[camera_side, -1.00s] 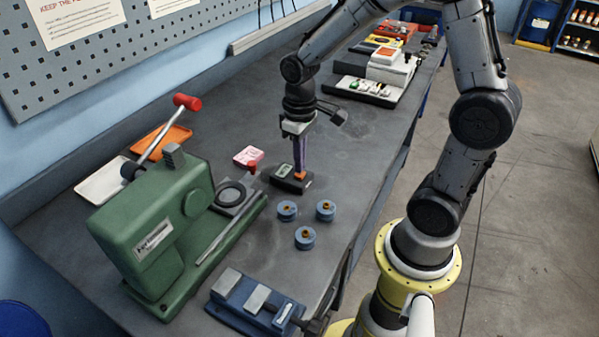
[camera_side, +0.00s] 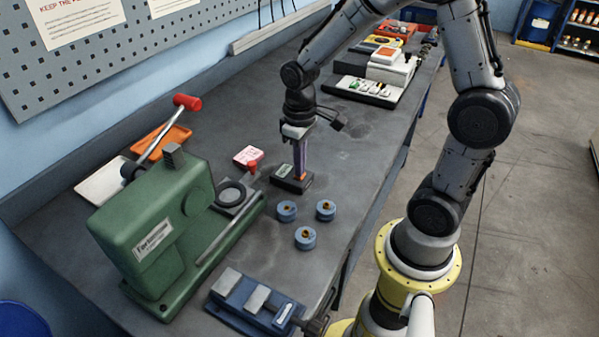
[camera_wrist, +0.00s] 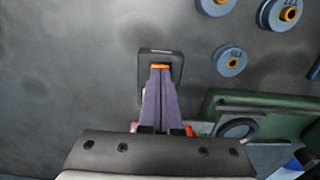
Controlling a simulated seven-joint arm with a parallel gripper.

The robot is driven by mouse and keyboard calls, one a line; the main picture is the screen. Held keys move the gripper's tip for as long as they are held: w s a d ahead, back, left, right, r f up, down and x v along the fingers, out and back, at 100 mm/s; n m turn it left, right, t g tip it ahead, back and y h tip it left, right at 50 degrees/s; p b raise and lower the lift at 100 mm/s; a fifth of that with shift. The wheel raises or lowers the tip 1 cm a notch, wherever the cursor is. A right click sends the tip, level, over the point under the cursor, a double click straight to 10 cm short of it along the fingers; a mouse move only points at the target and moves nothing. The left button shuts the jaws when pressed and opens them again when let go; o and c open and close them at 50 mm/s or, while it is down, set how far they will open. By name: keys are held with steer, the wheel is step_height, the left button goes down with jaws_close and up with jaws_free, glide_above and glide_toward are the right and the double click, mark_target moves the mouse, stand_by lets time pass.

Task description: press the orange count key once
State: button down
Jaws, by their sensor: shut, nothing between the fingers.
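The counter is a small dark box (camera_side: 283,184) with a pale display, lying on the bench in the side view; it also shows in the wrist view (camera_wrist: 145,60). Its orange count key (camera_wrist: 160,67) shows as a thin orange strip just beyond my fingertips in the wrist view. My gripper (camera_side: 300,177) points down with its purple fingers shut and empty. The fingertips are over the key end of the counter and cover most of the key. I cannot tell whether the tips touch the key.
Several blue round weights (camera_side: 305,238) with orange centres lie in front of the counter. A green press (camera_side: 155,235) with a red-knobbed lever stands to the left. A pink-and-white box (camera_side: 248,155) is behind. A blue vise-like fixture (camera_side: 240,297) sits at the front.

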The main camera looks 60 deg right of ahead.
steer(key=shift+r, duration=3)
steer(key=s+a+r+t, duration=0.2)
steer(key=s+r, duration=0.2)
steer(key=s, duration=0.2)
steer(key=s+a+r+t, duration=0.3)
steer(key=s+r, duration=0.1)
steer(key=s, duration=0.3)
steer(key=shift+s+r+t, duration=0.25)
steer(key=shift+r+t, duration=0.05)
